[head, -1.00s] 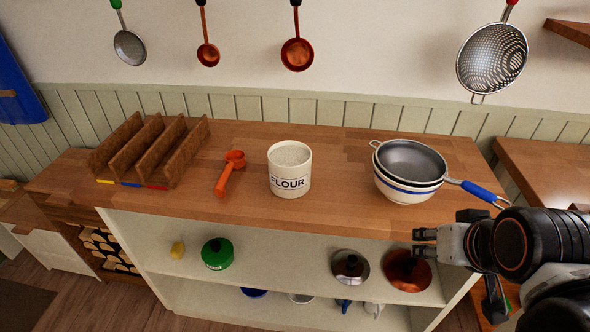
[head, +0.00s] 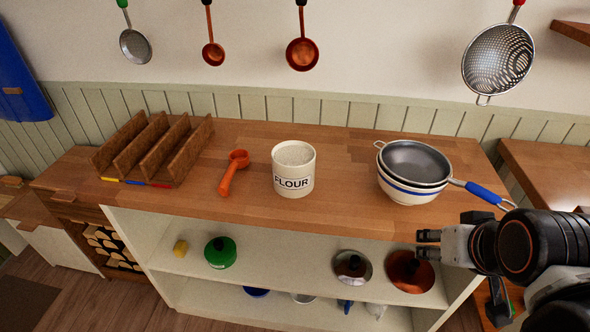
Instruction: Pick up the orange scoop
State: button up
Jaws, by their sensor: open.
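The orange scoop (head: 233,172) lies on the wooden counter, left of the flour crock (head: 294,170). Its round bowl is toward the back wall and its handle points toward the front edge. My gripper (head: 428,244) is at the right, in front of the counter and far from the scoop, with the white bowl between them to the rear. The gripper is open and its fingers point left. Nothing shows between the fingers.
A white bowl (head: 408,194) with a strainer (head: 416,163) on it stands on the right of the counter. A wooden rack (head: 150,150) stands at the left. Lids, including a green one (head: 220,252), rest on the shelf below. Utensils hang on the wall.

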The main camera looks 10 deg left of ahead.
aim_at(238, 157)
jog(key=u, duration=1.15)
jog(key=i+l+u, duration=0.2)
jog(key=u, duration=0.15)
jog(key=i+l+u, duration=0.15)
jog(key=l+u, duration=0.25)
jog(key=i+l+u, duration=0.15)
jog(key=l+u, duration=0.2)
